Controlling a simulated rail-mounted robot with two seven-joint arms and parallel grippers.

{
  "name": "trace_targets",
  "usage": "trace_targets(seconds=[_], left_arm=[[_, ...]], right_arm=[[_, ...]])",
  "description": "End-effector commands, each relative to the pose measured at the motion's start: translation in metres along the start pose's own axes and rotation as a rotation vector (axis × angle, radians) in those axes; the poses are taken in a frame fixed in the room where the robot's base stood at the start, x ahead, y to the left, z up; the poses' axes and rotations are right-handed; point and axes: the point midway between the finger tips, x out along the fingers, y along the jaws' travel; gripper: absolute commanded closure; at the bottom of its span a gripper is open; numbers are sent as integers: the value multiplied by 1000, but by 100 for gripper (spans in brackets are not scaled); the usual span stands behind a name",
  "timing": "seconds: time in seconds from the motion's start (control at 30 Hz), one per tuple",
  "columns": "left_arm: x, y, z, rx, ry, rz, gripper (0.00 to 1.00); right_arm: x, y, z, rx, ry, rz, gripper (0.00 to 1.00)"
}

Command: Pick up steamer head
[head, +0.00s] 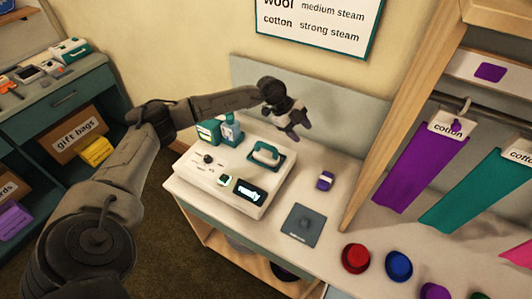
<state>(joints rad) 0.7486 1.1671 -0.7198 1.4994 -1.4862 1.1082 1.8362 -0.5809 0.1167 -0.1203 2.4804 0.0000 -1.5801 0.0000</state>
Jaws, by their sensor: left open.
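A teal-and-white handled piece (266,154), which looks like the steamer head, rests on top of a white steamer base (222,178) on the counter. The base has knobs and a dark display (249,191) reading "ready". My left gripper (297,128) is open and empty, pointing down. In the picture it is just above and to the right of the steamer head, apart from it. My right gripper is not in view.
Red (356,257) and blue (398,265) round items sit farther right. A wooden post (388,125) and hanging cloths (422,170) bound the right side.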

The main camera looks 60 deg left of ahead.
Motion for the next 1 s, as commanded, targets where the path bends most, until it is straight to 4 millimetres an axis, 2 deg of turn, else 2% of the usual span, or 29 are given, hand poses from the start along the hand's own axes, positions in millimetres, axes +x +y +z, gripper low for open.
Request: trace_targets(seconds=[0.03,0.1,0.2,0.3,0.4,0.53,0.8,1.0], left_arm=[[-13,4,22,-59,-83,50,50],[-27,14,49,-142,-192,116,50],[-46,24,77,-242,-314,180,50],[-60,32,94,-313,-397,221,50],[-65,38,104,-352,-440,241,50],[-53,45,114,-367,-457,251,50],[-14,58,131,-365,-455,249,50],[2,64,137,-363,-453,248,50]], right_arm=[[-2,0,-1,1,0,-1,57],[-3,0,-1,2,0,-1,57],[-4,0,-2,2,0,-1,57],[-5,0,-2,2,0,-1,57],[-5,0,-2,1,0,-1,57],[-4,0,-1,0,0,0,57],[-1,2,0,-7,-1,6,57],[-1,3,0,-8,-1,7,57]])
